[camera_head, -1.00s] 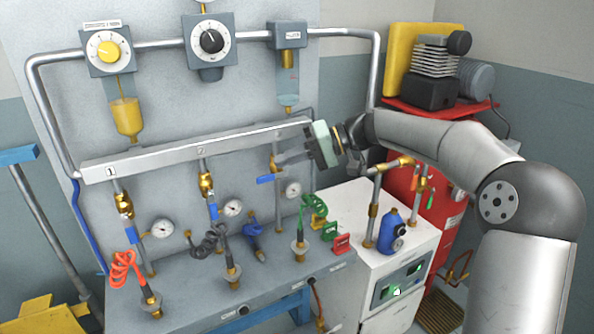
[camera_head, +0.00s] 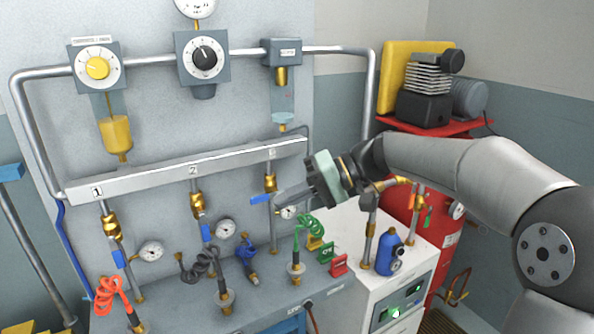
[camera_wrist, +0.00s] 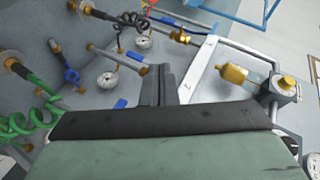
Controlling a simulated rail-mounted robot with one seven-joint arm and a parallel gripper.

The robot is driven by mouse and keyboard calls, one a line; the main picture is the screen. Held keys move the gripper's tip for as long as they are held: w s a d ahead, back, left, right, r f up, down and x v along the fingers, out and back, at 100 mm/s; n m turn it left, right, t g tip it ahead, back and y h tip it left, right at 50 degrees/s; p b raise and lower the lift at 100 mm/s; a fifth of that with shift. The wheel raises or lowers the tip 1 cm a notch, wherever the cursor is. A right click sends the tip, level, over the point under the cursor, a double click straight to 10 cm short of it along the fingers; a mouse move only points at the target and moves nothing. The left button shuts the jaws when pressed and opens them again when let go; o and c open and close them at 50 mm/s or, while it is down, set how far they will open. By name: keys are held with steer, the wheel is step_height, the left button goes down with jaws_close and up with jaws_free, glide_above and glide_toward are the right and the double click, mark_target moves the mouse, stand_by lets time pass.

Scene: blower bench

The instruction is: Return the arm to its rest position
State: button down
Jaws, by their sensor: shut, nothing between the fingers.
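My gripper (camera_head: 278,197) is at the end of my arm, which reaches in from the right. Its fingers are shut with nothing between them. They point left, below the right end of the grey manifold bar (camera_head: 180,172), and overlap in the picture the area of line 3's blue valve handle (camera_head: 261,199). I cannot tell whether they touch it. In the wrist view the dark fingers (camera_wrist: 160,78) lie together, with the manifold bar to their right and the green coiled hose (camera_wrist: 28,125) to their left.
The wall panel carries pipes, gauges and knobs. Below are the red (camera_head: 108,294), black and green coiled hoses. A blue bottle (camera_head: 389,250) stands on the white cabinet (camera_head: 343,228). A red tank (camera_head: 448,232) stands under my arm. Open air lies above my arm.

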steer(key=s+d+f+m+h+p, duration=0.1)
steer(key=s+d+f+h, duration=0.3)
steer(key=s, duration=0.4)
steer(key=s+d+f+m+t+h+p, duration=0.1)
steer(key=s+d+f+m+h+p, duration=0.1)
steer(key=s+d+f, duration=0.4)
steer(key=s+d+f+m+t+h+p, duration=0.1)
steer(key=s+d+f+m+h+p, duration=0.1)
steer(key=s+d+f+h, duration=0.3)
steer(key=s+d+h, duration=0.1)
steer(key=s+d, duration=0.2)
steer(key=s, duration=0.1)
steer(key=shift+s+h+p, duration=0.3)
steer(key=shift+p, duration=0.1)
